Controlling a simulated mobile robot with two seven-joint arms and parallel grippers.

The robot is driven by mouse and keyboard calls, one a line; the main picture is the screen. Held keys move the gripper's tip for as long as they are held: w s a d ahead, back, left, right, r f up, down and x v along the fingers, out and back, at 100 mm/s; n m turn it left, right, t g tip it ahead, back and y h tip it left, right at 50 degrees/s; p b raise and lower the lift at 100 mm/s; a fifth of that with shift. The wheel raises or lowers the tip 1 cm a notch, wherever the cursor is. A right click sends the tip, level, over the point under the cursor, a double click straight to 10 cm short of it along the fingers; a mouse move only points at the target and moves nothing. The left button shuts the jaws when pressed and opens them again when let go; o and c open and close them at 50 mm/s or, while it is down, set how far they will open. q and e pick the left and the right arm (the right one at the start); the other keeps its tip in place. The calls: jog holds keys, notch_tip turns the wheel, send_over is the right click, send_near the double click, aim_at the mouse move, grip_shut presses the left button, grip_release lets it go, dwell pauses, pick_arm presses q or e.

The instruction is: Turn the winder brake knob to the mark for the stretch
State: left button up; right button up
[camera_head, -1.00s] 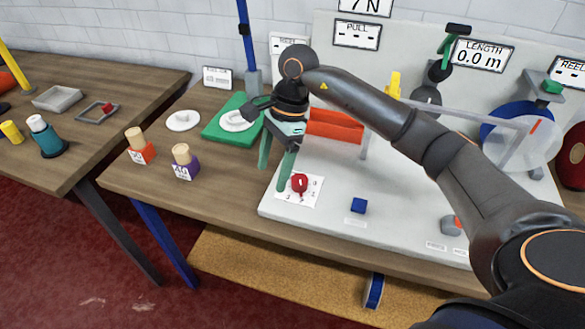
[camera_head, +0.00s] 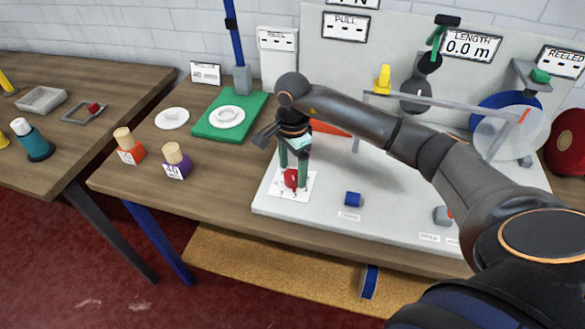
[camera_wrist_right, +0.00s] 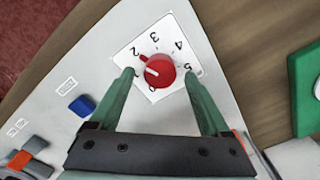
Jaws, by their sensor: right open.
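The red brake knob (camera_head: 291,178) sits on a white numbered dial plate (camera_head: 305,190) near the front left of the grey-white machine base. The pointer is aimed towards the upper left of that view. My right gripper (camera_head: 293,166) is open above the knob, its green fingers on either side of it. In the right wrist view my fingertips (camera_wrist_right: 159,73) are apart from the knob. My left gripper is not in view.
A blue block (camera_head: 352,199) stands on the base right of the dial. Signs line the back panel.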

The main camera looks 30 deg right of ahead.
jog(key=shift+f, duration=0.4)
jog(key=shift+c, duration=0.3)
grip_shut()
